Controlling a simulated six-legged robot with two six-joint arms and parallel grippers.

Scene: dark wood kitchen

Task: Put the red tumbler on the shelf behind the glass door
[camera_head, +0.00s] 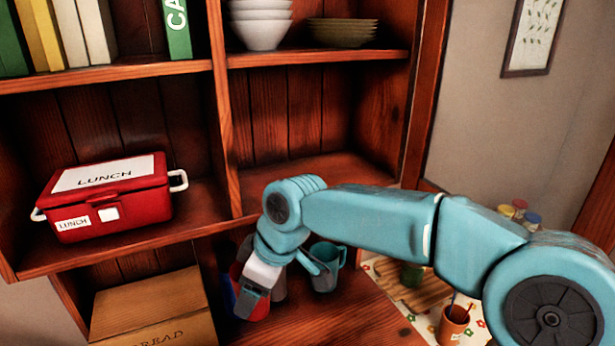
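My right arm reaches in from the right, and its gripper (250,298) points down into the lower middle compartment of the wooden shelf unit. A red cup-like thing (261,310) shows in part right behind the gripper, with blue close beside it; it may be the red tumbler. The gripper covers much of it, and I cannot tell whether the fingers hold it or are open. No glass door is visible. My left gripper is out of view.
A red lunch box (110,200) fills much of the left middle shelf. The middle shelf (300,172) above my gripper looks bare. Bowls (261,30) and plates (342,32) sit higher. A bread box (150,310) is lower left; an orange-brown cup (454,326) is lower right.

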